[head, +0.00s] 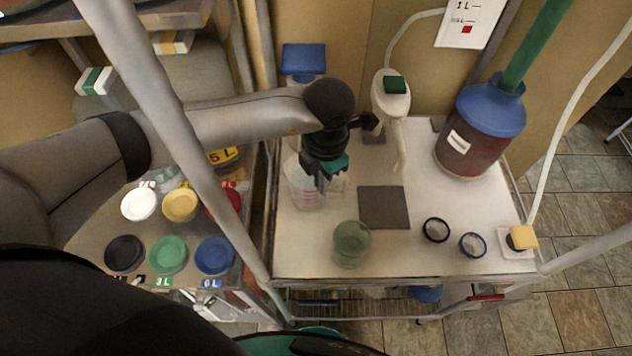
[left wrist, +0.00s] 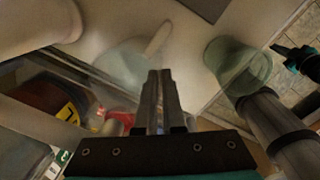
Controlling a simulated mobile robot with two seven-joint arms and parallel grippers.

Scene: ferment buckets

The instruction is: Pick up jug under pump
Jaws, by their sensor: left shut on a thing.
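A clear jug (head: 304,190) with red markings stands at the left of the white tabletop. It also shows in the left wrist view (left wrist: 128,62), with its pale handle pointing up and right. My left gripper (head: 326,180) is over the jug's right side. In the left wrist view its fingers (left wrist: 160,102) are nearly together at the jug's near side, and what lies between them is hard to make out. The white pump (head: 392,98) with a green top stands behind, its spout hanging right of the jug. My right gripper (left wrist: 300,60) shows small at the wrist view's right edge.
A green-tinted jug (head: 352,244) stands in front, beside a dark square mat (head: 383,207). Two dark rings (head: 436,230) lie to the right. A blue-lidded bucket (head: 480,128) stands at back right. Several coloured lids (head: 168,255) lie on the left table.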

